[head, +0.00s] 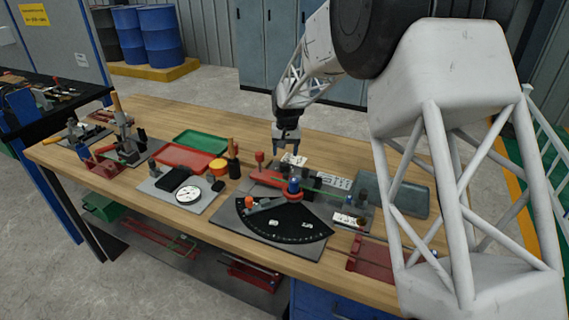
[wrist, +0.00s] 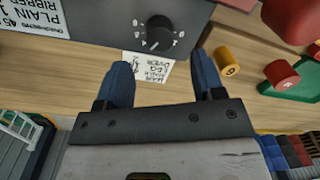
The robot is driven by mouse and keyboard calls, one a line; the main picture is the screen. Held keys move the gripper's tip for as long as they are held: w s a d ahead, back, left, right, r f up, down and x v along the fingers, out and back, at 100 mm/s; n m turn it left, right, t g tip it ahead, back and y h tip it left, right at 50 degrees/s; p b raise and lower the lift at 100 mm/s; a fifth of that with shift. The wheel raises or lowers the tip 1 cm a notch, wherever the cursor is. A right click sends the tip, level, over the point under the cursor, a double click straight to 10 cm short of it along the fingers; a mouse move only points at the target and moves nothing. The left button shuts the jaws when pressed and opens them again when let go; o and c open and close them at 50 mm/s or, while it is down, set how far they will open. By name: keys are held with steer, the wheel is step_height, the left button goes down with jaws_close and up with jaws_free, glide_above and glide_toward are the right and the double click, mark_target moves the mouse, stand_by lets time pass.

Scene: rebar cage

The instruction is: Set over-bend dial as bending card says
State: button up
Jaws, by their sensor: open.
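The over-bend dial (wrist: 158,32) shows in the wrist view as a round black knob with a pale pointer line, on a dark plate with printed marks; its exact setting is too small to read. A small white label (wrist: 148,66) lies just below it. A larger white card (wrist: 32,16) with lines starting "PLAIN" and "RIBBED" is at upper left, partly cut off; a white printed card (head: 335,181) also shows in the head view. My gripper (head: 287,146) is open and empty above this area; in the wrist view its blue fingers (wrist: 161,66) are apart, short of the knob.
The black fan-shaped bending plate (head: 285,222) with a blue-topped post and red lever stands in front of my gripper. A round gauge (head: 189,194), green tray (head: 200,142), red tray (head: 183,158) and yellow-capped pot (head: 218,167) lie left. A grey-green tray (head: 408,197) lies right.

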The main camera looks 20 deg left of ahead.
mark_target(284, 164)
steer(key=shift+a+f, duration=0.1)
steer(key=shift+f, duration=2.7)
steer(key=shift+c, duration=0.4)
steer(key=c, duration=0.8)
steer(key=shift+c, duration=0.2)
steer(key=shift+n, duration=0.4)
steer(key=n, duration=1.1)
